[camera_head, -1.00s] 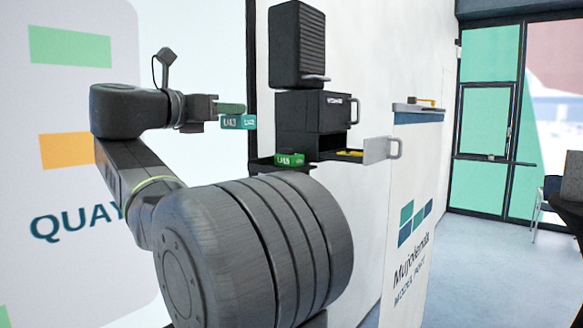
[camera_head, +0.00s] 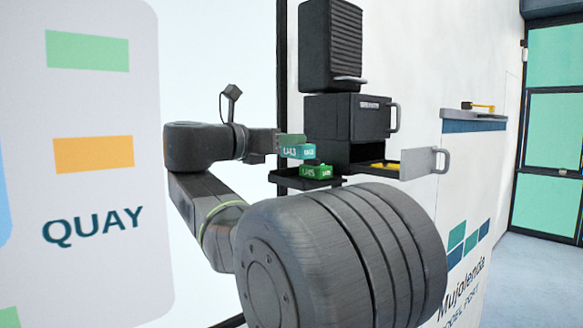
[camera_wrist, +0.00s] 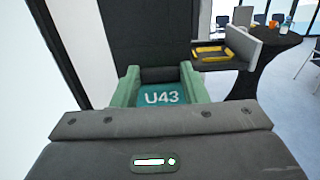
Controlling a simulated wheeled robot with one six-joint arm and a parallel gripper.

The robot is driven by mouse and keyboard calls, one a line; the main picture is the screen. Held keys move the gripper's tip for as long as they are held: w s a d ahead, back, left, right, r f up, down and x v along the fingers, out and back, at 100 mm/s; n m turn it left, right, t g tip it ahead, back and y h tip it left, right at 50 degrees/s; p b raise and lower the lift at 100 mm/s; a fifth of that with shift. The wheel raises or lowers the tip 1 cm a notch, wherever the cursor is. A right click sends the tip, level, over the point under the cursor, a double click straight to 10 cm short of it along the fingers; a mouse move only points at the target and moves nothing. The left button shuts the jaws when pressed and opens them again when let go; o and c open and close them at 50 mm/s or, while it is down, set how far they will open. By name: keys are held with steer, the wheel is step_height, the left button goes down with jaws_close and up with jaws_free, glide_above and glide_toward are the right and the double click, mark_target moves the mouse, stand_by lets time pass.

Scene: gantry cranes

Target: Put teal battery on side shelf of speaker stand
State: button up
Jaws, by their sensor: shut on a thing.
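The teal battery (camera_head: 298,151), marked U43, is held in my gripper (camera_head: 290,143). In the wrist view the battery (camera_wrist: 163,97) sits between the two green fingers of my gripper (camera_wrist: 163,92), which are shut on it. The speaker stand (camera_head: 345,125) is a black stack against the wall. Its side shelf (camera_head: 292,180) is a small black tray low on the left. A green battery (camera_head: 318,172), marked U45, lies on this shelf toward its right. The teal battery is above the shelf in the head view; the gap between them is hard to judge.
An open drawer (camera_head: 427,165) on the stand's right holds yellow items and has a grey front with a handle. A closed drawer sits above it. A white counter (camera_head: 474,126) stands to the right with a yellow object on top. The shelf's left part looks free.

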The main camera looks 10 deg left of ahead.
steer(key=shift+f, duration=2.45)
steer(key=shift+f, duration=0.15)
steer(key=o, duration=1.1)
steer(key=b+v, duration=0.2)
steer(key=v, duration=1)
